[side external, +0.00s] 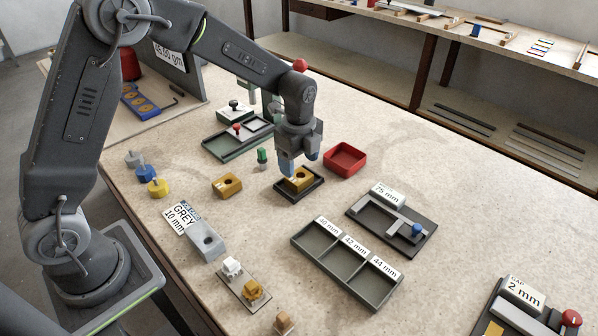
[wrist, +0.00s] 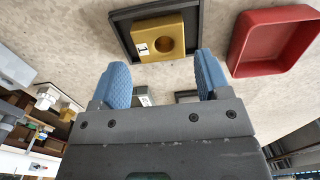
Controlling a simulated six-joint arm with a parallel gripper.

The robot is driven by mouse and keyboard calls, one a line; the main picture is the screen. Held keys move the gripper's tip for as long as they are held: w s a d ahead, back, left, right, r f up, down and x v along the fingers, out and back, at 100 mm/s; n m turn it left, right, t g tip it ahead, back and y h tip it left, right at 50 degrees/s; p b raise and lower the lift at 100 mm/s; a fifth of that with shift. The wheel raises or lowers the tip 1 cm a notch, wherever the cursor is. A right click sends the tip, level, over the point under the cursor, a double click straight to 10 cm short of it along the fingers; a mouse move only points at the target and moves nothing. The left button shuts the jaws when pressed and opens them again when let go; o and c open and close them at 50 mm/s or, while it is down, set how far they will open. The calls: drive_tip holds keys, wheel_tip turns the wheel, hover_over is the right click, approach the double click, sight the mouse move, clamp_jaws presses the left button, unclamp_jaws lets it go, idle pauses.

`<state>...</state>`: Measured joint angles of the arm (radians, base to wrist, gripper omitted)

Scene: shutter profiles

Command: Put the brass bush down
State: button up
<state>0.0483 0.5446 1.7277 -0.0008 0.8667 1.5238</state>
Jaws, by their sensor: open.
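A brass-coloured block with a round hole, the likely brass bush (side external: 300,181), lies in a shallow dark square tray (side external: 318,186). In the wrist view the block (wrist: 160,38) carries a small white label and sits inside the tray's rim (wrist: 124,45). My gripper (side external: 299,164) is at the block in the side view, partly covering it. In the wrist view its blue fingers (wrist: 163,82) are spread with nothing between them, and the block shows past their tips. Whether a finger touches it I cannot tell. A second holed brass block (side external: 227,186) lies to the left.
A red tray (side external: 346,160) stands close on the right, also in the wrist view (wrist: 272,42). A small green piece (side external: 262,157) stands left of the gripper. A three-compartment tray (side external: 347,263) and a 75 mm gauge (side external: 391,220) lie in front.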

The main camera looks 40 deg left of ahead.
wheel_tip(320, 180, up, 8)
drive_tip(key=f, duration=0.1)
drive_tip(key=s+a+r+n+t, duration=0.1)
drive_tip(key=s+r+n+t, duration=0.2)
drive_tip(key=s+r+n, duration=0.65)
drive_tip(key=s+a+n+t, duration=0.1)
drive_tip(key=s+n+t, duration=0.1)
drive_tip(key=s+n, duration=0.6)
drive_tip(key=s, duration=0.7)
drive_tip(key=shift+r+t, duration=0.25)
drive_tip(key=shift+t, duration=0.05)
